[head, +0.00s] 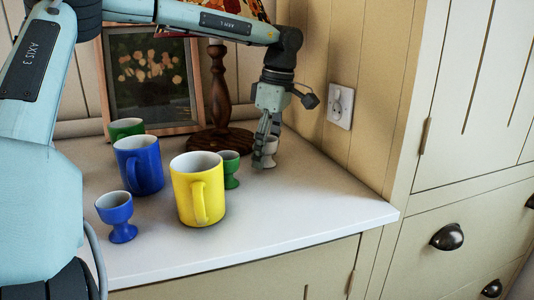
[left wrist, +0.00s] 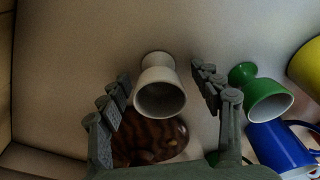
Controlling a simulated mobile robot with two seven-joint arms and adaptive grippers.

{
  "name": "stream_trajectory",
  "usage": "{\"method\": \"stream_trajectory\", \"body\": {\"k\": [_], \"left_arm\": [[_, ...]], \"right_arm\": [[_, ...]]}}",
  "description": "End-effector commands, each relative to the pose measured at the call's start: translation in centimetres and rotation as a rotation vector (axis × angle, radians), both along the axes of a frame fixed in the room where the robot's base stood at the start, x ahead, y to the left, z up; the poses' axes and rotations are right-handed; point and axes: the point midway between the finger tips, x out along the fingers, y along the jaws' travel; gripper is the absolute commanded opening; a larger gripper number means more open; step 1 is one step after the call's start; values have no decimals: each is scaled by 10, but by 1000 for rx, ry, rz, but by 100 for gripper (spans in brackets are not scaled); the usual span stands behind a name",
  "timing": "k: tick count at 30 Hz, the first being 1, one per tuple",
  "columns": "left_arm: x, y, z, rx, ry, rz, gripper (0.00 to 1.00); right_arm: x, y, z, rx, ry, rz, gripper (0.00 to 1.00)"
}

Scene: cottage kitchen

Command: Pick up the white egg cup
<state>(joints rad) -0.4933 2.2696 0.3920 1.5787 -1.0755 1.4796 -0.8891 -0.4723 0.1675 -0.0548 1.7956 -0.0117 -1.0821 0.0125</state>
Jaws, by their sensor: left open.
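The white egg cup (head: 269,152) stands upright at the back right of the white counter, partly hidden behind my left gripper in the head view. My left gripper (head: 262,158) points down at it and is open. In the left wrist view the white egg cup (left wrist: 159,88) is between the two open fingers of the left gripper (left wrist: 163,85), with a gap on both sides. I see no finger touching it. My right gripper is not in view.
A green egg cup (head: 229,168) stands just left of the white one. A yellow mug (head: 197,190), blue mug (head: 139,165), blue egg cup (head: 117,215) and green mug (head: 126,128) stand further left. A lamp (head: 219,95) and picture frame (head: 153,80) stand behind. The front right counter is clear.

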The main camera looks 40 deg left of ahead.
Motion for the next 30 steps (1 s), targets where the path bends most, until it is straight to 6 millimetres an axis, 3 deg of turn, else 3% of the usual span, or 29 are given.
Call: {"method": "stream_trajectory", "body": {"k": [6, 20, 30], "left_arm": [[0, 0, -2, 0, -1, 0, 65], [0, 0, -1, 0, -1, 0, 8], [0, 0, 0, 1, -2, 0, 7]], "right_arm": [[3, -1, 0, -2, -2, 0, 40], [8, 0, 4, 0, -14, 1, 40], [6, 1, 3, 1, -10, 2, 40]]}}
